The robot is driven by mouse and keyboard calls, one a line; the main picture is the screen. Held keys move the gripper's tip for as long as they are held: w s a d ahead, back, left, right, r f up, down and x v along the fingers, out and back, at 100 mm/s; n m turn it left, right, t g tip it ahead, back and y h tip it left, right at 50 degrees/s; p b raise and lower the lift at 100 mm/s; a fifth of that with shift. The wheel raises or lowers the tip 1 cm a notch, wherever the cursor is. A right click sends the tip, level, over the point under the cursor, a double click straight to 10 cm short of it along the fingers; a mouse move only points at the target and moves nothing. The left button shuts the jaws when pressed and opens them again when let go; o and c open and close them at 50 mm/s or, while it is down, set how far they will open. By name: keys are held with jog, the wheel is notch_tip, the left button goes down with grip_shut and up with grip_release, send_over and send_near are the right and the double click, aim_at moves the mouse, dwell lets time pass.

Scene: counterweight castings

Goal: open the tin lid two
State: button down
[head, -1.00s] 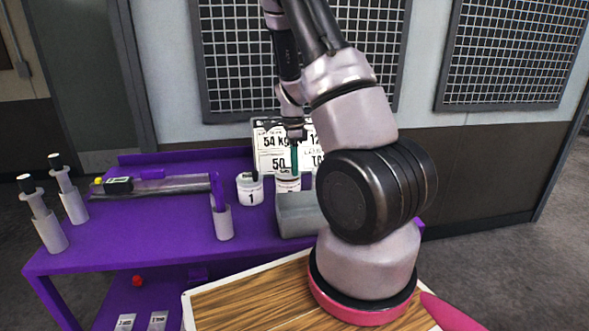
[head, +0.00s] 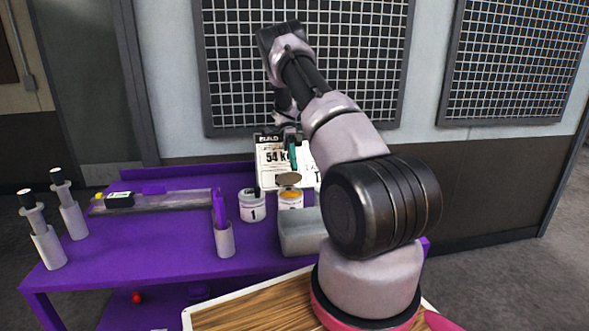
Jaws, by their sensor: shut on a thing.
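Tin two (head: 290,203) is a white tin on the purple bench, beside tin one (head: 252,212). Orange shows at its top, so it stands open. Its lid (head: 289,180), a brownish disc, is above the tin, slightly tilted and apart from it. My gripper (head: 293,158), with teal at its end, is directly above the lid and shut on it. The exact grip is too small to make out. Tin one's lid is on, with a dark knob.
A grey open box (head: 302,234) stands just in front of tin two. A cup with purple tools (head: 224,238) is front left. A white sign board (head: 272,162) stands close behind the tins. Two grey cylinders (head: 74,219) are at the far left.

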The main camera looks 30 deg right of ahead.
jog(key=shift+w+d+g, duration=0.15)
jog(key=shift+w+g, duration=0.35)
jog(key=shift+g, duration=0.3)
jog(key=shift+y, duration=0.3)
